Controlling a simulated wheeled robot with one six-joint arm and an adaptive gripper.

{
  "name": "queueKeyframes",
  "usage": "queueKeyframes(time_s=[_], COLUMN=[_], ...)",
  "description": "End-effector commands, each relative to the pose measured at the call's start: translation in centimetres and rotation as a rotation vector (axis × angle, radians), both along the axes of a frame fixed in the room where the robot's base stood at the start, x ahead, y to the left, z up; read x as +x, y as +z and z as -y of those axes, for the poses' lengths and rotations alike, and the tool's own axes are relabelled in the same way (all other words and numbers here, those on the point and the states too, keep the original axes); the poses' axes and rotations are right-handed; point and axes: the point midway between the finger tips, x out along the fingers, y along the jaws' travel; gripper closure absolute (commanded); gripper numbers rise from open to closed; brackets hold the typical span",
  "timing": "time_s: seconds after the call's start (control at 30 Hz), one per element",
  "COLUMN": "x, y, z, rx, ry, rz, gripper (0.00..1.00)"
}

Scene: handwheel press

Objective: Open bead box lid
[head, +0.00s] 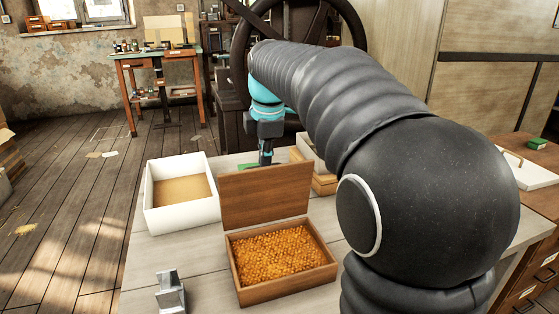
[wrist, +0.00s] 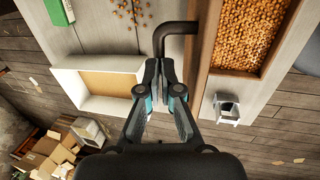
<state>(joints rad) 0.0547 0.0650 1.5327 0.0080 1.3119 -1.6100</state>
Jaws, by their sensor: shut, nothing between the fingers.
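The bead box (head: 287,293) is a brown wooden box full of orange beads, on the table. Its lid (head: 265,195) stands upright at the box's far side, so the box is open. In the wrist view the lid (wrist: 199,75) is seen nearly edge-on, beside the beads. A dark bent bar (wrist: 178,28) runs from the lid's outer side to near my fingertips; I cannot tell whether they touch it. My gripper (wrist: 159,72) is shut and empty, outside the lid. In the head view my gripper (head: 265,160) is behind the lid, its fingertips partly hidden.
A white open box (head: 182,220) stands left of the bead box. A grey metal piece (head: 170,292) is at the front left. Loose beads (wrist: 130,14) and a green block (wrist: 59,12) lie behind the lid. My arm hides much of the right.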

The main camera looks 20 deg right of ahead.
Motion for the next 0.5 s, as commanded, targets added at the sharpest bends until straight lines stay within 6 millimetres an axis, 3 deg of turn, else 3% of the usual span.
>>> queueKeyframes(time_s=[0.03, 0.1, 0.27, 0.5], x=[-0.03, 0.27, 0.07, 0.13], y=[-2.39, -2.5, -2.37, -2.01], z=[-0.33, -0.55, -0.58, -0.63], rx=[0.001, 0.001, 0.0, 0.0], ry=[0.007, 0.011, 0.012, 0.012], rz=[-0.053, -0.053, -0.053, -0.046], gripper=[1.0, 1.0, 0.63, 0.63])
